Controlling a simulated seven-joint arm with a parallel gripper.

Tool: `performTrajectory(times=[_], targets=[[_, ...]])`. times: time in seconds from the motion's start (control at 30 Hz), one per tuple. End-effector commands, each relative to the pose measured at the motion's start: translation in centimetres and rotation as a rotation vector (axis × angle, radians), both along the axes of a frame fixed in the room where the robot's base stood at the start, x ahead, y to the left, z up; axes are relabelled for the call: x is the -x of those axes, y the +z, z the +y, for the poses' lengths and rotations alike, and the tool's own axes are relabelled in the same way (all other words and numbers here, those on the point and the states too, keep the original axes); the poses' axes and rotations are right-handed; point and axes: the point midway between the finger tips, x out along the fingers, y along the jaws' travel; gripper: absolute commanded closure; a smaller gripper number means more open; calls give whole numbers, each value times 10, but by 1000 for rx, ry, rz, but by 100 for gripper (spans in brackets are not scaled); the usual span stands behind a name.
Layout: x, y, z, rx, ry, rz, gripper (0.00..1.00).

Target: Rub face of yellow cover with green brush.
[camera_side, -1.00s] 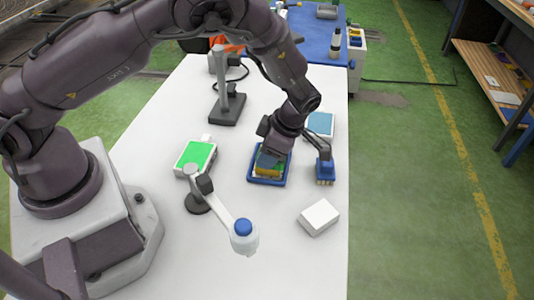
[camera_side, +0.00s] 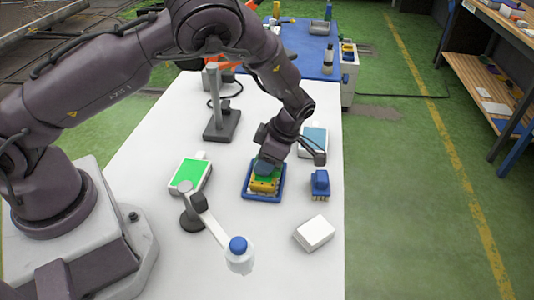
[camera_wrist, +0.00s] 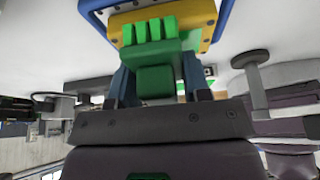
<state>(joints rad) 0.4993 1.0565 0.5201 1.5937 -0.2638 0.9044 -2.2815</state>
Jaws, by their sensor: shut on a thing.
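My gripper (camera_side: 266,166) is over the blue tray (camera_side: 246,195) and shut on a green brush. In the wrist view my gripper (camera_wrist: 157,72) has one finger on each side of the block of the green brush (camera_wrist: 155,50). Its green bristles point at the yellow cover (camera_wrist: 199,22), which has dark screws along its edge. In the side view the yellow cover (camera_side: 263,187) lies inside the tray, partly hidden by my gripper and the brush. The bristles overlap the cover in the wrist view; I cannot tell whether they touch it.
A blue brush (camera_side: 320,184) stands right of the tray, and a white box (camera_side: 314,233) lies in front of it. A green-topped device (camera_side: 189,174) and a jointed stand with a blue-capped head (camera_side: 238,247) are to the left. A pale blue panel (camera_side: 314,141) is behind.

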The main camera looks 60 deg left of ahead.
Motion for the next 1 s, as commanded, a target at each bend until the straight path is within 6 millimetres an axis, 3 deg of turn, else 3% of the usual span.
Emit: performTrajectory(times=[0.6, 0.67, 0.73, 1.0], targets=[[41, 0, -41, 1, -2, 2, 78], [39, 4, -40, 1, 0, 0, 78], [38, 24, -40, 5, 1, -5, 78], [39, 46, -39, 2, 0, -1, 78]])
